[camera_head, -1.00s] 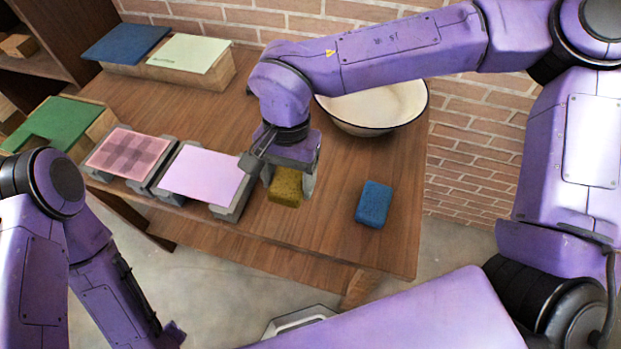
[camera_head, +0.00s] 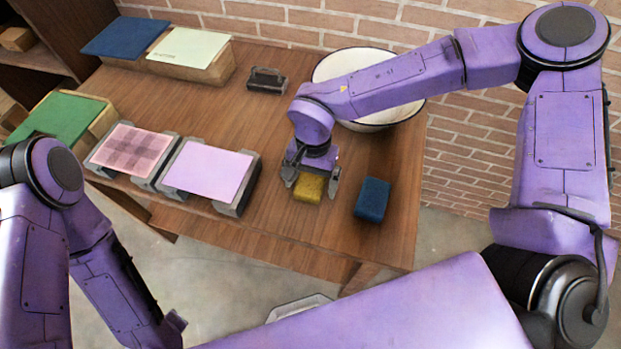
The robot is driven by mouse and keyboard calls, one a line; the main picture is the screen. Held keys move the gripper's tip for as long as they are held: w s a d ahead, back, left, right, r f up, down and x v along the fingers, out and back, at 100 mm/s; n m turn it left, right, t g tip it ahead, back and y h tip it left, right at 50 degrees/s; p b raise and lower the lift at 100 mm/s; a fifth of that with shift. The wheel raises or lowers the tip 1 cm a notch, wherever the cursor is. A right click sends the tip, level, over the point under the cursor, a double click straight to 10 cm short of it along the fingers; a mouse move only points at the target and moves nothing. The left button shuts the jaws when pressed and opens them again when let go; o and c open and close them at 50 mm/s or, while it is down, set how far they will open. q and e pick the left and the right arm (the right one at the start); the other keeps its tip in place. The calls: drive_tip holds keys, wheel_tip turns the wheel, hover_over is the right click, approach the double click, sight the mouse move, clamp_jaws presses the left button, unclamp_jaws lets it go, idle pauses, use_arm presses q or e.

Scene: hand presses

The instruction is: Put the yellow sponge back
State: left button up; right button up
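The yellow sponge (camera_head: 309,188) rests on the wooden table, left of the blue sponge (camera_head: 372,200). My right gripper (camera_head: 312,184) is over the yellow sponge, with its fingers spread on either side of it. The fingers look open, with small gaps to the sponge. Part of the sponge's top is hidden under the gripper. My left gripper (camera_head: 174,328) is low at the bottom left, in front of the table. Its fingers do not show clearly.
A white bowl (camera_head: 335,68) stands at the back, partly behind my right arm. Hand presses with a pink checked sheet (camera_head: 131,150) and a lilac sheet (camera_head: 207,170) are at the left front. A dark block-like tool (camera_head: 267,80) lies behind. Blue and pale green pads are at the back left.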

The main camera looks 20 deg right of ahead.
wheel_tip(320, 180, up, 12)
drive_tip(key=w+d+b, duration=0.1)
drive_tip(key=w, duration=0.1)
idle(0.4)
